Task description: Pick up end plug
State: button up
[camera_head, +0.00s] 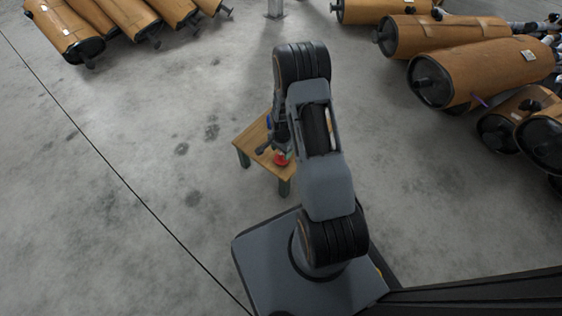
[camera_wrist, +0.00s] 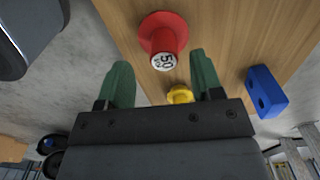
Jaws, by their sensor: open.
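A red flanged plug (camera_wrist: 163,35) with a white end marked "50" stands on a small wooden table (camera_wrist: 225,30). It also shows in the head view (camera_head: 282,161) at the table's near edge. In the wrist view a yellow piece (camera_wrist: 180,94) lies between the finger bases, partly hidden by my gripper. A blue block (camera_wrist: 266,91) with dark holes is right of the fingers. My gripper (camera_wrist: 161,72) is open, with green fingers apart and nothing seen held. The red plug appears just beyond the fingertips, between their lines. Which piece is the end plug, I cannot tell for sure.
The small table (camera_head: 250,138) stands on open concrete beside my base. Brown wrapped mufflers lie at the back left (camera_head: 66,28) and along the right (camera_head: 478,70). The floor left of the table is clear.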

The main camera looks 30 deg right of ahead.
aim_at(281, 153)
jog(key=f+b, duration=0.1)
jog(key=f, duration=0.1)
jog(key=f+b, duration=0.1)
jog(key=f, duration=0.1)
jog(key=shift+w+f, duration=0.2)
jog(key=shift+f, duration=0.05)
jog(key=c, duration=1)
jog(key=shift+r, duration=0.15)
